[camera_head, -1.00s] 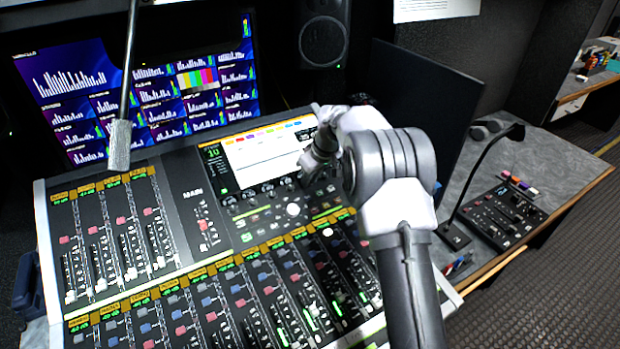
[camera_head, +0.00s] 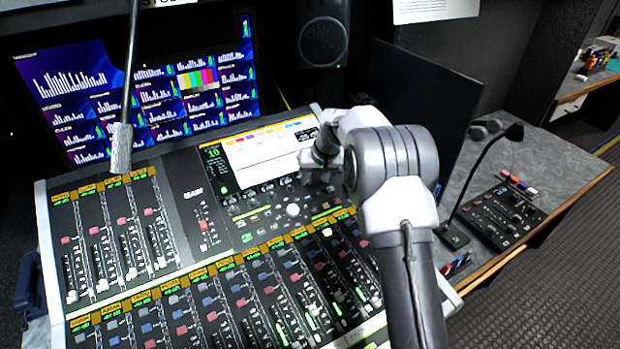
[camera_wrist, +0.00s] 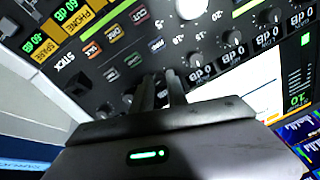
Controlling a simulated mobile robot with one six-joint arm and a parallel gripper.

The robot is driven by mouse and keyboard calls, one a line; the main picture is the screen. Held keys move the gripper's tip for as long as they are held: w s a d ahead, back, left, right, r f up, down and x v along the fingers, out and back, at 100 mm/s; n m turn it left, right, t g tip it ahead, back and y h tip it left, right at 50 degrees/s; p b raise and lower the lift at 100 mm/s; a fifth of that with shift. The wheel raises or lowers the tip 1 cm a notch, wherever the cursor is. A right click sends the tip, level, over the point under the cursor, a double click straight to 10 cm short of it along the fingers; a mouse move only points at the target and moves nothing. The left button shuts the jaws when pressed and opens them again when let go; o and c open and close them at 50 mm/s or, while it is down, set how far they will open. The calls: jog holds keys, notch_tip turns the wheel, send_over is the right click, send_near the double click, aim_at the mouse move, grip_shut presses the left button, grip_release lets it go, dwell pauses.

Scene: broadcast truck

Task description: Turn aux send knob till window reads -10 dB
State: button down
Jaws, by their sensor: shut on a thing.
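The mixing console (camera_head: 181,195) fills the middle of the head view. My gripper (camera_head: 312,172) is at the right end of a row of small knobs below the console's bright screen. In the wrist view, my gripper (camera_wrist: 161,86) has its two dark fingers close together against the panel, shut around a small dark knob. The fingers mostly hide this knob. The nearest readout window (camera_wrist: 203,72) appears to read 0 dB, shown upside down. Neighbouring knobs (camera_wrist: 197,58) in the row have similar 0 dB windows.
The console screen (camera_head: 262,155) is just behind the knob row, and faders (camera_head: 310,310) are in front. A gooseneck microphone (camera_head: 122,145) hangs over the left side. A dark monitor (camera_head: 425,105) stands close behind my arm. A small control box (camera_head: 500,215) is at right.

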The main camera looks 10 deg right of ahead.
jog(key=shift+m, duration=0.3)
jog(key=c, duration=1.3)
grip_release()
jog(key=shift+r, duration=0.1)
jog(key=p+v, duration=0.5)
jog(key=v, duration=1.2)
jog(key=shift+s, duration=0.15)
